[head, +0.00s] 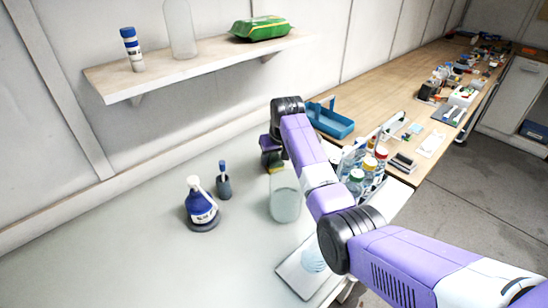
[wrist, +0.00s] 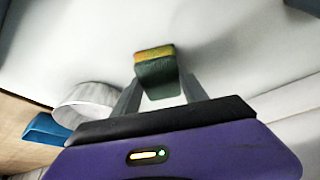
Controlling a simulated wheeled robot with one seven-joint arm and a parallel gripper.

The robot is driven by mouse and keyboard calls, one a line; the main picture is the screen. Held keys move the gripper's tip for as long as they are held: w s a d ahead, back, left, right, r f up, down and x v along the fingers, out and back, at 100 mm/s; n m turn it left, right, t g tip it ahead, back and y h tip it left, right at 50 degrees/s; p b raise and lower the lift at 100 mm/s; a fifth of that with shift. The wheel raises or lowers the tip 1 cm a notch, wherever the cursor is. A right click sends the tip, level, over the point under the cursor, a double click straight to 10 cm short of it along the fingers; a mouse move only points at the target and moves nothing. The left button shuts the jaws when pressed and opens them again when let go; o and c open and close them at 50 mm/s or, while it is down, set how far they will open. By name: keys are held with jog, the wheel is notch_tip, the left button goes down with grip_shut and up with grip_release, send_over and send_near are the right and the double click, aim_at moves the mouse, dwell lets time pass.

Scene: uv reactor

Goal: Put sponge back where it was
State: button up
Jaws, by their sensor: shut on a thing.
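The sponge (wrist: 155,72), yellow on one side and dark green on the other, is between the fingers of my gripper (wrist: 158,88) in the wrist view. My gripper is shut on it, over a pale surface. In the head view my gripper (head: 272,157) is behind the clear jar (head: 285,200), over the grey-white counter (head: 130,255). A small yellow-green part of the sponge (head: 276,169) shows below it. I cannot tell whether the sponge touches the counter.
A blue-and-white bottle (head: 201,207) and a small dark holder (head: 223,186) stand left of the jar. A blue tray (head: 330,122) and several lidded jars stand to the right. A wall shelf (head: 190,68) hangs above. The counter's left part is clear.

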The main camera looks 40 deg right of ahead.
jog(key=o, duration=1.3)
jog(key=v, duration=1.2)
jog(key=shift+w+r+b, duration=0.1)
jog(key=shift+b, duration=0.25)
